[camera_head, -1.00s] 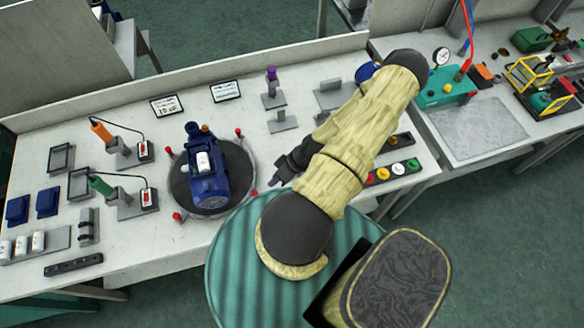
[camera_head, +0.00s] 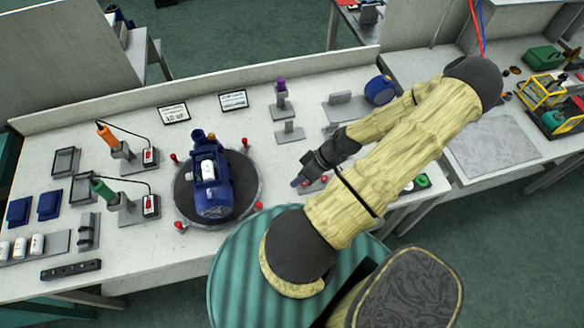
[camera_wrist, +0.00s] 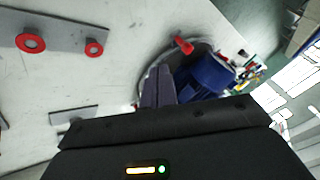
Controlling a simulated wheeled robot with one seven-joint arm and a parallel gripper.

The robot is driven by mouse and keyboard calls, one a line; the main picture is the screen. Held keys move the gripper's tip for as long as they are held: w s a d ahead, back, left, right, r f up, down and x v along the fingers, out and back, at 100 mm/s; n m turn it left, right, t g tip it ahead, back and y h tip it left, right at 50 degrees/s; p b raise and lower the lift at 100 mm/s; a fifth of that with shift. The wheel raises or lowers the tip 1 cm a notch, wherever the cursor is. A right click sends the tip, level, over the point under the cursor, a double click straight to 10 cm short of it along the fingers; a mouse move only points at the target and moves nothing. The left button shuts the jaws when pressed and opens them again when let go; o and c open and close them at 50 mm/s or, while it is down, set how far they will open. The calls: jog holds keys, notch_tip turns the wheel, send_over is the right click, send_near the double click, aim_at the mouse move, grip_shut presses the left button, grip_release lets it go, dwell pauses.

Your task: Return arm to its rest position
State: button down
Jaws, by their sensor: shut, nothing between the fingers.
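My arm (camera_head: 385,165) reaches out over the right part of the workbench and folds back to the left. My gripper (camera_head: 299,183) is shut and empty, to the right of the round turntable and above the bench. In the wrist view the shut fingers (camera_wrist: 158,85) point toward the turntable, where the blue pump (camera_wrist: 205,75) shows behind them. In the head view the blue pump (camera_head: 211,186) with a white cylinder on it sits on the turntable (camera_head: 247,187), apart from my gripper.
Orange (camera_head: 105,133) and green (camera_head: 102,188) handled tools stand in holders at the left. A purple-topped tool (camera_head: 281,88) stands at the back. A round blue part (camera_head: 380,90) lies behind my arm. Red and green buttons show partly under my arm.

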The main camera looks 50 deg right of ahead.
dwell(0.3)
jog(key=w+a+r+g+h, duration=0.1)
jog(key=w+a+r+h, duration=0.2)
jog(key=a+r, duration=0.7)
jog(key=w+a+r+m+h, duration=0.1)
jog(key=w+a+r+h, duration=0.2)
jog(key=w+a+r, duration=0.4)
jog(key=a+r, duration=0.3)
jog(key=r, duration=0.3)
jog(key=shift+w+a+r+m+g, duration=0.3)
jog(key=shift+w+a+r+g, duration=0.05)
jog(key=shift+w+r+g, duration=0.05)
dwell(0.5)
